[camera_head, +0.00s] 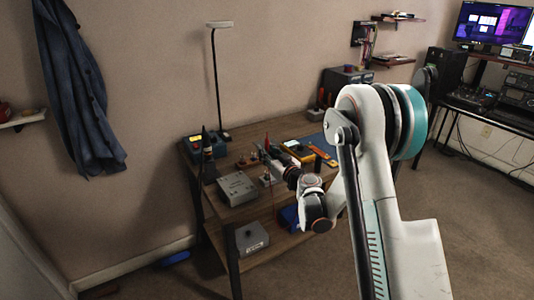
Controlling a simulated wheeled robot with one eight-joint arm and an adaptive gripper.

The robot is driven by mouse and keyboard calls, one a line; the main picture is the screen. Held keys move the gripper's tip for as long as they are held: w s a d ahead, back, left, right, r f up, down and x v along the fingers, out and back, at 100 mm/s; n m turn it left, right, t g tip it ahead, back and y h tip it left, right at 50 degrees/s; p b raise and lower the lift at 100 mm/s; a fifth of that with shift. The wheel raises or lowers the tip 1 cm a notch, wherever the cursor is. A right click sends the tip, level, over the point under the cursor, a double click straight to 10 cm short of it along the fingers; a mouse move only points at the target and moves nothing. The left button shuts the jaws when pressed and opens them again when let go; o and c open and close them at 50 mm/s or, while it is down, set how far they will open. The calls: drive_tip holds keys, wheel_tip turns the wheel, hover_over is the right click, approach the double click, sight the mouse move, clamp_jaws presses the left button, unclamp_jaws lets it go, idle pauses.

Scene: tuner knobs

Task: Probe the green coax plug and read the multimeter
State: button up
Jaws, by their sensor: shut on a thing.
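My gripper (272,160) is over the wooden workbench, at the end of my white arm. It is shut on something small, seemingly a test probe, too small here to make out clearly. A thin red lead (273,203) hangs below it at the bench's front edge. A yellow-orange device (297,148), which looks like the multimeter, lies on the bench to the right of my gripper. Its reading is too small to read. I cannot make out the green coax plug. A grey box (237,188) with small fittings on top stands left of my gripper.
The workbench (222,158) also bears a blue box with a yellow panel (198,149), a dark bottle-like thing (207,141), a lamp (216,80) and a dark box (345,78) at the back. A grey box (251,237) sits on the lower shelf.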

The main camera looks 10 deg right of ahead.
sight(268, 141)
drive_tip(key=shift+r, duration=0.1)
drive_tip(key=shift+r+p, duration=1.35)
drive_tip(key=shift+r, duration=1.1)
idle(0.8)
